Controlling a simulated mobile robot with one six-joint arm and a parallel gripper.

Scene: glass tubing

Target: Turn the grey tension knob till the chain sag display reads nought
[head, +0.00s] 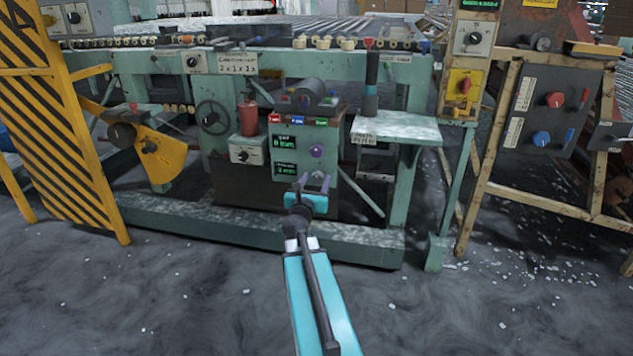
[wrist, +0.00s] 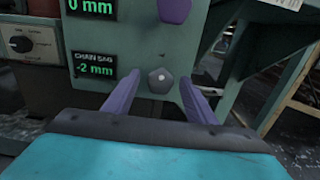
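The grey tension knob (wrist: 160,80) is on the green panel (wrist: 125,40), with a small white spot on its face. My gripper (wrist: 160,77) is open, its purple fingers on the left and right of the knob with gaps to it. I cannot tell whether the fingertips reach the knob's depth. The chain sag display (wrist: 95,69) left of the knob shows a green 2 mm with a faint mark before it, probably a minus. In the head view my gripper (head: 313,180) is in front of the lower panel; I cannot make out the grey knob there.
A purple knob (wrist: 174,10) sits above the grey one, beside another display (wrist: 92,8) reading 0 mm. A white box with a black dial (head: 246,154) is left of the panel. A small green shelf (head: 398,129) juts out at its right. A yellow striped guard (head: 60,120) stands far left.

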